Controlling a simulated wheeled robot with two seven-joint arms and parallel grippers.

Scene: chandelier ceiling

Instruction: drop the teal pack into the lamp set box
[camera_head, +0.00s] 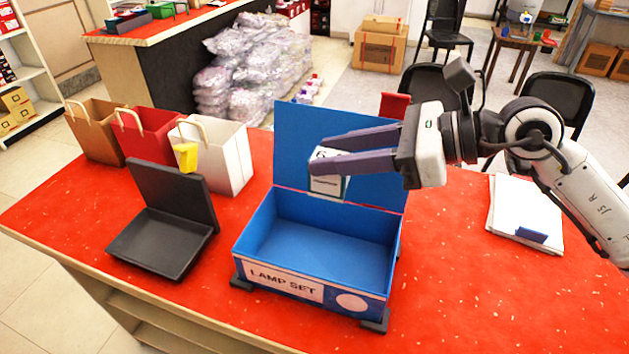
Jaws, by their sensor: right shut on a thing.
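My right gripper (322,157) is shut on a small white pack with teal edges, the teal pack (327,184). It holds the pack above the rear part of the lamp set box, in front of its raised lid. The lamp set box (282,284) is blue, open and empty inside as far as I can see, with a "LAMP SET" label on its front. The upper part of the pack is partly hidden by the gripper fingers. My left gripper is not in view.
An open black case (160,240) stands left of the box on the red table (450,290). Brown, red and white paper bags (222,160) stand behind it. A stack of white papers (525,210) lies at right. The table's front right area is clear.

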